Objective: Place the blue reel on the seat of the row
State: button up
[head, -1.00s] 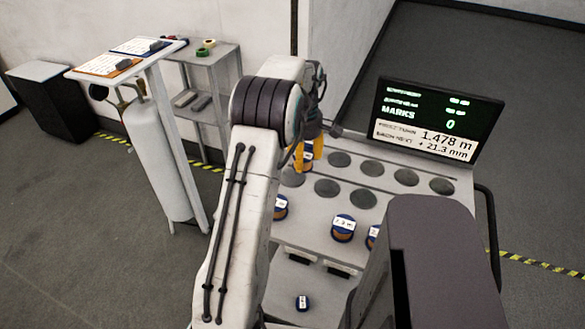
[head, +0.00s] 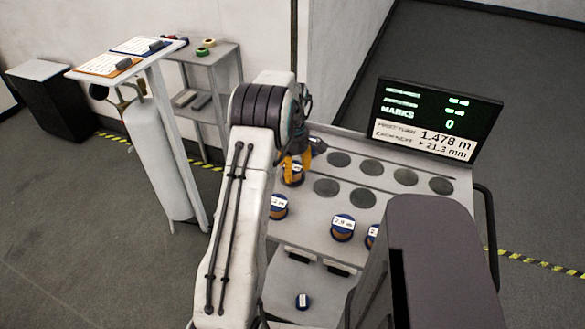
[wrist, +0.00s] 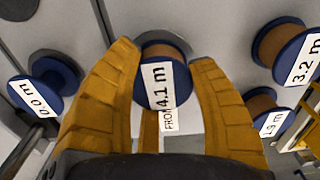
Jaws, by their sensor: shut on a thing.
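My gripper (head: 294,176) is shut on a blue-flanged reel with copper-coloured winding (head: 292,178), over the left end of the sloped grey panel (head: 300,226). In the wrist view the held reel (wrist: 163,78) sits between the yellow fingers, its white label reading 4.1 m. The panel bears two rows of dark round seats; empty ones include a back-row seat (head: 339,160) and a front-row seat (head: 327,187). The held reel covers the spot at the front row's left end. I cannot tell whether it touches the panel.
The wrist view shows a 0.0 m reel (wrist: 52,78) and a 3.2 m reel (wrist: 283,45). A screen (head: 436,118) stands behind.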

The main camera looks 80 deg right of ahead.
jog(key=shift+f, duration=0.15)
jog(key=o, duration=1.1)
jog(key=shift+o, duration=0.2)
notch_tip(320, 180, up, 12)
jog(key=shift+r+p, duration=0.2)
jog(key=shift+p, duration=0.15)
jog(key=shift+w, duration=0.1)
